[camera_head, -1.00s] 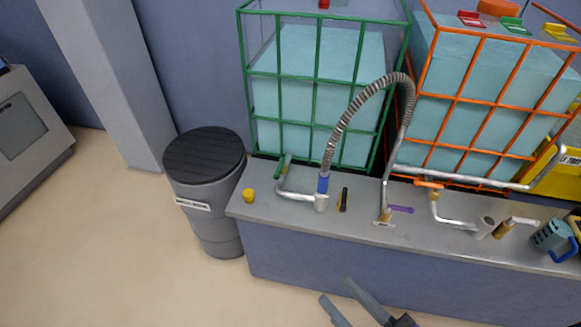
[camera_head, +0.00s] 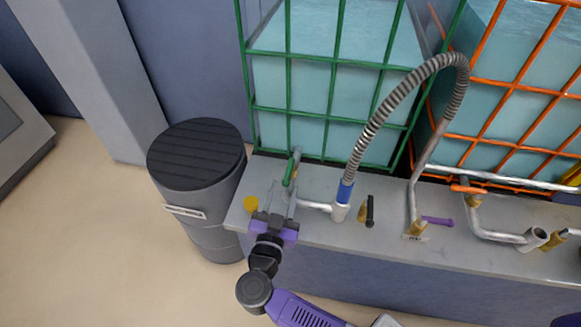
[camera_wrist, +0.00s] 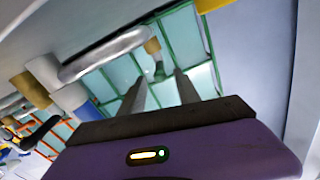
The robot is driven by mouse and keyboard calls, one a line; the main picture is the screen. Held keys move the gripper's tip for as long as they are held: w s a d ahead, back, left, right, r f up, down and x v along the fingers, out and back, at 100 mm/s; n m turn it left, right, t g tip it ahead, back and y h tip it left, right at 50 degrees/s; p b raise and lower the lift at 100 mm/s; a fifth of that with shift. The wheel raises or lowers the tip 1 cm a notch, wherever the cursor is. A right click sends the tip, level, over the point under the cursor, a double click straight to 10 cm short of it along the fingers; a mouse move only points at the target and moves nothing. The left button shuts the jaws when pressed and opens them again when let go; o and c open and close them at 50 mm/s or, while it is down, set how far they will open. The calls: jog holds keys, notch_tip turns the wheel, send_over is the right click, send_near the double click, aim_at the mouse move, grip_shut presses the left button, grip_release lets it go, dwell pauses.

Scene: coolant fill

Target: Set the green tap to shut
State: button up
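The green tap (camera_head: 290,174) sits on the silver pipe in front of the green-framed tank, at the left end of the bench. Its handle slants along the upright part of the pipe. My gripper (camera_head: 281,194) is over the bench just in front of the tap, fingers pointing at it. In the wrist view my gripper (camera_wrist: 160,79) has its two fingers apart, with nothing clearly held between them. A brass fitting (camera_wrist: 152,46) on the silver pipe shows just beyond the fingertips. Contact with the handle cannot be told.
A ribbed hose (camera_head: 385,120) rises from a blue collar (camera_head: 345,190) right of the tap. A black-handled valve (camera_head: 369,210), a purple tap (camera_head: 438,221) and an orange tap (camera_head: 467,189) stand further right. A yellow knob (camera_head: 250,204) is left of my gripper. A dark bin (camera_head: 196,155) stands left.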

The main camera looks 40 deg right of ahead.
aim_at(290, 164)
jog(key=shift+b+x, duration=0.55)
jog(key=shift+x, duration=3.35)
grip_shut()
jog(key=shift+w+a, duration=0.15)
